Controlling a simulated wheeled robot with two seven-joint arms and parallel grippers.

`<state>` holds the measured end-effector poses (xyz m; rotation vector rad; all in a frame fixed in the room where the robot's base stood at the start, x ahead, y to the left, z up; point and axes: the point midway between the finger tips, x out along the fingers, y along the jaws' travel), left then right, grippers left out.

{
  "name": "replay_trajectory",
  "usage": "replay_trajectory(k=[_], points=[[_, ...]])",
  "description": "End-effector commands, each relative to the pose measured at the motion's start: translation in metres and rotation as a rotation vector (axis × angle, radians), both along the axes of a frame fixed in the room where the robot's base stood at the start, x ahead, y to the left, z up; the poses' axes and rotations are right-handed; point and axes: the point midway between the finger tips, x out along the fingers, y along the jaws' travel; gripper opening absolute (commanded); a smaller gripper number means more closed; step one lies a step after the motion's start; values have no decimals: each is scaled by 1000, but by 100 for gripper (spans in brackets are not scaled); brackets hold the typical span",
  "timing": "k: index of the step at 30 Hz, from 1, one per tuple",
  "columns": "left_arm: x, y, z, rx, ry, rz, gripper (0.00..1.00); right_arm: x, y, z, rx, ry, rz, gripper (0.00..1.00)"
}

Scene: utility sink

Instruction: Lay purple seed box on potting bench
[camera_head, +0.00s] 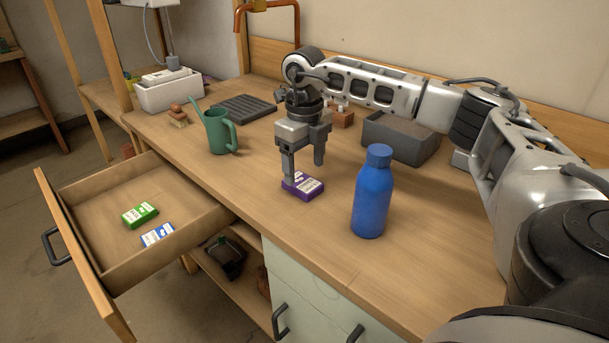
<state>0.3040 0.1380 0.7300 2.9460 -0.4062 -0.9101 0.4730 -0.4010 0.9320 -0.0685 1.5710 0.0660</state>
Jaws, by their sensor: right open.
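The purple seed box (307,190) is a small box with a white label, lying flat on the wooden potting bench (330,240) left of the blue bottle. My right gripper (304,172) points down over it with jaws apart. One finger reaches down at the box's left end and hides part of it; the other finger is raised behind it to the right. I cannot tell whether a finger touches the box. My left gripper is out of view.
A blue bottle (371,195) stands close to the right. A green watering can (219,131), black tray (241,108) and grey basin (401,138) are on the bench. The open drawer (96,200) at left holds a green box (140,215) and blue box (158,235). The bench front is clear.

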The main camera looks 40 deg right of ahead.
Motion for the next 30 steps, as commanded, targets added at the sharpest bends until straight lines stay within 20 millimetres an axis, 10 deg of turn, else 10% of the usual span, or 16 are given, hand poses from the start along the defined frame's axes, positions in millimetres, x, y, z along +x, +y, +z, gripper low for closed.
replay_trajectory(k=[12, 30], points=[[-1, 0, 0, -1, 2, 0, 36, 1, 1, 77, 0, -2, 1, 70], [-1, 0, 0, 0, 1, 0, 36, 0, 1, 84, 0, 0, 1, 70]])
